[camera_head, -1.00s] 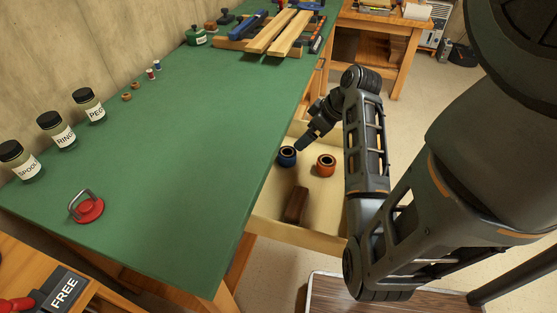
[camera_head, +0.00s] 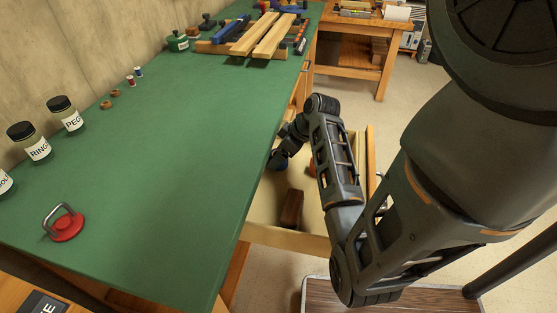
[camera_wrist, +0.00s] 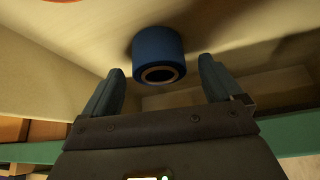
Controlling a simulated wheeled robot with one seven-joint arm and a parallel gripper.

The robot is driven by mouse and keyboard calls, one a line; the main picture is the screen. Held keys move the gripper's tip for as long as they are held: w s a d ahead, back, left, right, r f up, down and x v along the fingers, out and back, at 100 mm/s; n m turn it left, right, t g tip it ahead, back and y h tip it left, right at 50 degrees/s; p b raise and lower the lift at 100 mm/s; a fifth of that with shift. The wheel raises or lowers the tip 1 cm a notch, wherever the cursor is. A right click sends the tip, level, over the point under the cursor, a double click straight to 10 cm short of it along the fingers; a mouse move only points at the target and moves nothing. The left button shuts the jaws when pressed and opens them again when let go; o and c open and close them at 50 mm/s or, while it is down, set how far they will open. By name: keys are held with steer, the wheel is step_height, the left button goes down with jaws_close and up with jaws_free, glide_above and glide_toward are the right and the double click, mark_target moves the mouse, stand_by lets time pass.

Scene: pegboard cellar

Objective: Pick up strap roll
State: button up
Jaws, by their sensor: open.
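A blue roll (camera_wrist: 158,54) with a pale ring around a dark core sits in the open drawer in the wrist view. My gripper (camera_wrist: 161,82) is open, its two fingers spread to either side of the roll's near end. The roll lies just beyond the fingertips and does not look gripped. In the head view my gripper (camera_head: 280,158) reaches down into the drawer beside the bench edge and largely hides the blue roll. An orange roll (camera_head: 312,168) shows partly behind my arm. I cannot tell from looks which roll is the strap roll.
The pale drawer (camera_head: 290,238) has walls close around my gripper. A brown block (camera_head: 291,208) lies in its near part. The green bench top (camera_head: 170,170) overhangs at left, with jars, a red suction lifter (camera_head: 66,226) and clamped boards (camera_head: 272,36).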

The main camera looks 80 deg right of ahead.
steer(key=shift+w+f, duration=0.1)
steer(key=shift+f, duration=0.1)
steer(key=shift+c, duration=0.3)
steer(key=c, duration=1.1)
